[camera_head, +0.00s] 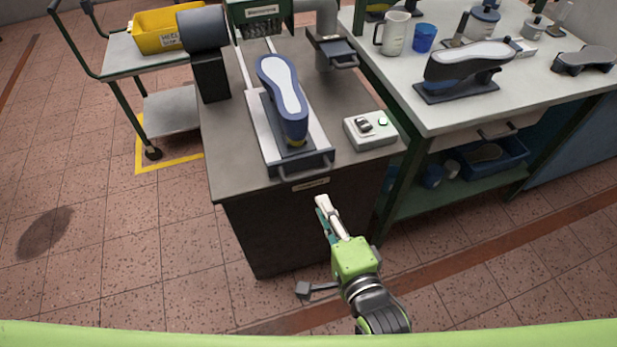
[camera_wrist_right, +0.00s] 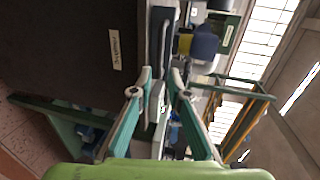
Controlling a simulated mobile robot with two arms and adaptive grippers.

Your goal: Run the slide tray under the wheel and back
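The slide tray (camera_head: 318,141) lies on the dark machine cabinet, with a bar handle (camera_head: 308,170) at its front edge. A blue shoe last with a pale sole face (camera_head: 285,88) rests on the tray. The green machine head (camera_head: 260,12) stands behind the tray; I cannot make out the wheel itself. My right gripper (camera_head: 323,207) is in front of the cabinet, below and apart from the handle. In the right wrist view its two fingers (camera_wrist_right: 160,78) are apart with nothing held between them; the tray's front (camera_wrist_right: 163,40) shows beyond. My left gripper is not in view.
A control box (camera_head: 370,130) sits right of the tray, a grey drum (camera_head: 203,28) left of it. A workbench (camera_head: 430,110) with a mug (camera_head: 394,34), blue cup (camera_head: 424,38) and lasts stands right. A trolley with a yellow bin (camera_head: 158,32) stands left. Floor in front is clear.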

